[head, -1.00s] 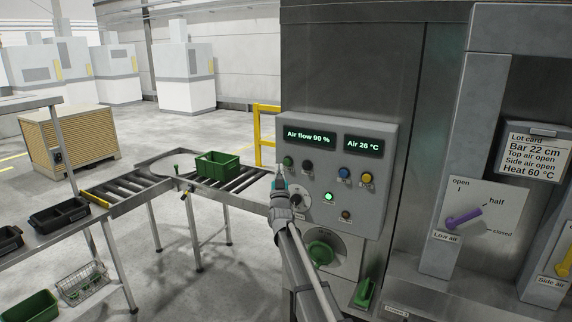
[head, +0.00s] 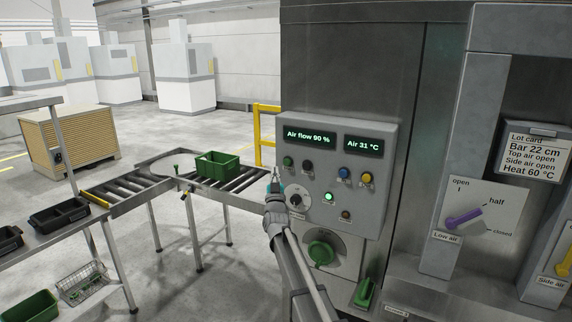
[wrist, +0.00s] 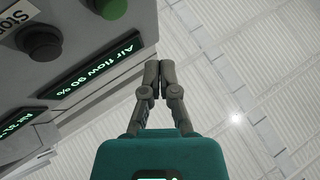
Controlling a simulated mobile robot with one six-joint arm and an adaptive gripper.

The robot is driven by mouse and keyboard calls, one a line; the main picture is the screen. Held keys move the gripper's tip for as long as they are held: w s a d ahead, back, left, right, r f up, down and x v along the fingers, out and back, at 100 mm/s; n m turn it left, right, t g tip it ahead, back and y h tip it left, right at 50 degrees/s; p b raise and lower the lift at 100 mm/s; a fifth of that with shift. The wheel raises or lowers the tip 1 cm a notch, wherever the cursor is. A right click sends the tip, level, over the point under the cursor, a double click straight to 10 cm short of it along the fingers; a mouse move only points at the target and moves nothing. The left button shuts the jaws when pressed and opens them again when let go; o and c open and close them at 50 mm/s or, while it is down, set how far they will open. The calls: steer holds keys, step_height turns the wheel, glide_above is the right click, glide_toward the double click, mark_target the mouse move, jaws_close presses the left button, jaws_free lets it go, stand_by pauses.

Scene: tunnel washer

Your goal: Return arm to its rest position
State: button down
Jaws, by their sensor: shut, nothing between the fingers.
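My gripper (head: 276,183) is in front of the left edge of the grey control panel (head: 381,151), pointing upward. In the wrist view its fingers (wrist: 154,80) are together with nothing between them, and the panel's edge is at the left. The panel displays read "Air flow 90 %" (head: 310,136) and "Air 31 °C" (head: 363,145). A button on the panel glows green (head: 328,197). My arm covers part of the panel's lower left.
A roller conveyor (head: 245,184) with a green crate (head: 217,165) stands left of the gripper. A yellow rail (head: 258,135) is behind.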

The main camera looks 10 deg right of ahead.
steer(key=s+d+f+n+g+y+b, duration=0.1)
steer(key=s+f+g+b, duration=0.25)
steer(key=f, duration=0.55)
steer(key=s+f+n+g+y+b, duration=0.15)
steer(key=s+f+g, duration=0.35)
steer(key=f, duration=0.5)
steer(key=s+d+f+g+y+b, duration=0.1)
steer(key=s+f+g+b, duration=0.3)
steer(key=f, duration=0.5)
steer(key=s+d+f+g+b, duration=0.2)
steer(key=s+f+g, duration=0.2)
steer(key=s, duration=0.5)
steer(key=s+d+f+m+g+h+b, duration=0.1)
steer(key=s+f+g+b, duration=0.1)
steer(key=s+f+g, duration=0.2)
steer(key=s+d+f+g+b, duration=0.2)
steer(key=s+f+g, duration=0.2)
steer(key=s+f, duration=0.5)
steer(key=s, duration=0.6)
steer(key=shift+s+d+m+g+b, duration=0.25)
steer(key=shift+d+m+g+b, duration=0.05)
steer(key=shift+d+m+g, duration=0.05)
